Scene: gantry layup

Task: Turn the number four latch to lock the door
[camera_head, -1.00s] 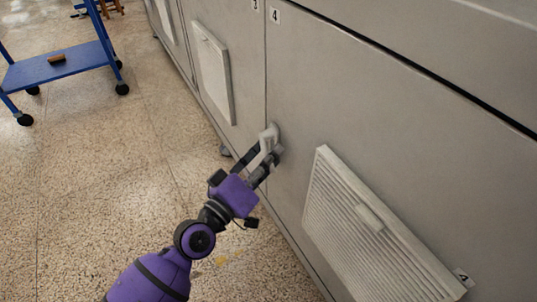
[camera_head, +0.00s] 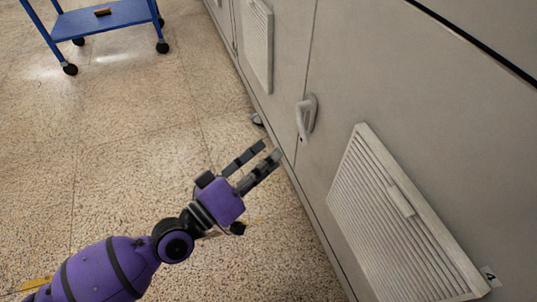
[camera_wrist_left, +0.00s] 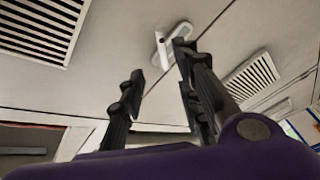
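The number four latch (camera_head: 306,117) is a light grey handle on the grey cabinet door (camera_head: 430,110), near the door's left edge. It also shows in the left wrist view (camera_wrist_left: 160,50), partly hidden behind one finger. My left gripper (camera_head: 262,158) is open and empty, below and left of the latch and apart from it. In the left wrist view the two fingers (camera_wrist_left: 160,68) are spread with nothing between them. The label 4 (camera_head: 490,276) shows beside the door's vent. My right gripper is not in view.
A louvred vent (camera_head: 395,215) stands out from the door, right of the latch. Another vent panel (camera_head: 258,45) is on the neighbouring door. A blue cart (camera_head: 105,20) stands at the upper left. The speckled floor (camera_head: 120,140) between is clear.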

